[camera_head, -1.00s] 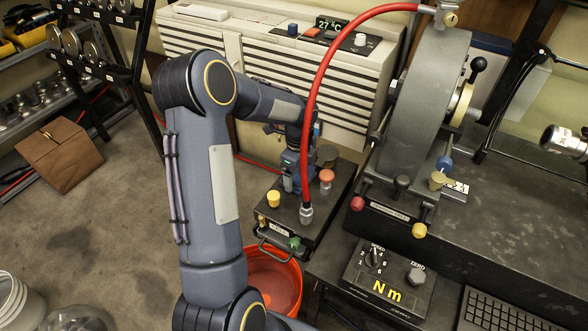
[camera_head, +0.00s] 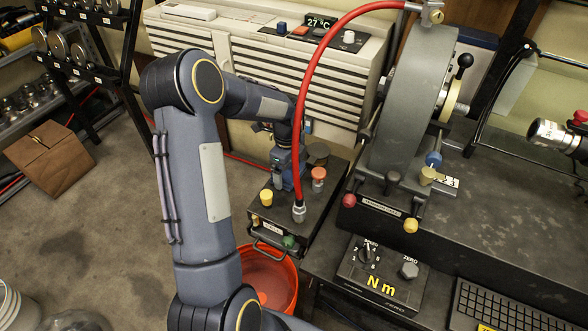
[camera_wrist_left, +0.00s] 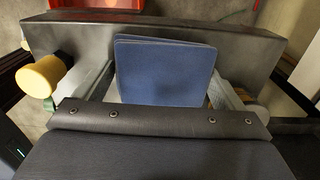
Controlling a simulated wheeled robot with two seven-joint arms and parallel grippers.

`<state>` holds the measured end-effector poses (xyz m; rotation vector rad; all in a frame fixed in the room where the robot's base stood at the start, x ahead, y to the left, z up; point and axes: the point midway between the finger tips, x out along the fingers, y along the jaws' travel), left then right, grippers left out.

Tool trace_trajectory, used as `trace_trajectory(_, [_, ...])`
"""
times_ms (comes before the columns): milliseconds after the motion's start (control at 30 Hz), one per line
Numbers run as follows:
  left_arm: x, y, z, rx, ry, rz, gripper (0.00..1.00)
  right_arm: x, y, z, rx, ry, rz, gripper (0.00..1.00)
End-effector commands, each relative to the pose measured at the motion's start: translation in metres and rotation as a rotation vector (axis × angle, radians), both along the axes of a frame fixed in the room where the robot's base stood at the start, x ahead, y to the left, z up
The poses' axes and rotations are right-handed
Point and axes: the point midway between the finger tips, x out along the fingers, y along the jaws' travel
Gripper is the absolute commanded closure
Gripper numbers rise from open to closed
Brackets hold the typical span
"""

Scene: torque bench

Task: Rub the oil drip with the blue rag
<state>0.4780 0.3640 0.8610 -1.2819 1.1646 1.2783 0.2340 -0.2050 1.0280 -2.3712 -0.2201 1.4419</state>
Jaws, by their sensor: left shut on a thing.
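The blue rag (camera_wrist_left: 165,72) is a folded flat pad in the left wrist view. It sits between the two fingers of my left gripper (camera_wrist_left: 163,88), which is shut on it. In the head view my left gripper (camera_head: 284,180) is low at the far left part of the dark box (camera_head: 318,222), behind the red hose. The rag cannot be made out in the head view. I cannot tell from these frames whether the rag touches the box. I cannot make out the oil drip in either view. My right gripper is not in view.
A red hose (camera_head: 299,130) arches down to a fitting on the box. Yellow (camera_head: 266,198) and orange (camera_head: 319,173) knobs stand near my gripper. An orange bucket (camera_head: 285,262) is below the box's front. A large grey wheel (camera_head: 410,110) and an Nm dial unit (camera_head: 383,280) are right.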

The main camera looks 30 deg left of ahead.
Motion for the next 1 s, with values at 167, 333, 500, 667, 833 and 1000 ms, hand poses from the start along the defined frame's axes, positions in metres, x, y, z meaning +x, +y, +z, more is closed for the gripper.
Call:
trace_trajectory(167, [-0.001, 0.007, -0.001, 0.001, 0.0, 0.004, 0.28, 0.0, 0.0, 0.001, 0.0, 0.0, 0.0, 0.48])
trace_trajectory(333, [-0.003, 0.022, -0.002, 0.002, 0.001, 0.005, 0.28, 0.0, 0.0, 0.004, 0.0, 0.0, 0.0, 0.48])
trace_trajectory(500, [-0.004, 0.035, -0.003, 0.002, 0.001, 0.003, 0.28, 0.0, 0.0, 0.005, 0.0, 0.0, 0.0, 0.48])
trace_trajectory(667, [-0.005, 0.037, -0.004, 0.002, 0.001, 0.002, 0.28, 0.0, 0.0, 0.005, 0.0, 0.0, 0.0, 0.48])
trace_trajectory(833, [-0.005, 0.037, -0.003, 0.003, 0.002, 0.002, 0.28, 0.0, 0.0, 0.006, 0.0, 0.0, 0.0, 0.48])
trace_trajectory(1000, [-0.004, 0.037, 0.009, 0.003, 0.0, 0.003, 0.28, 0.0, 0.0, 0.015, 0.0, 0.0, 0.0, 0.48])
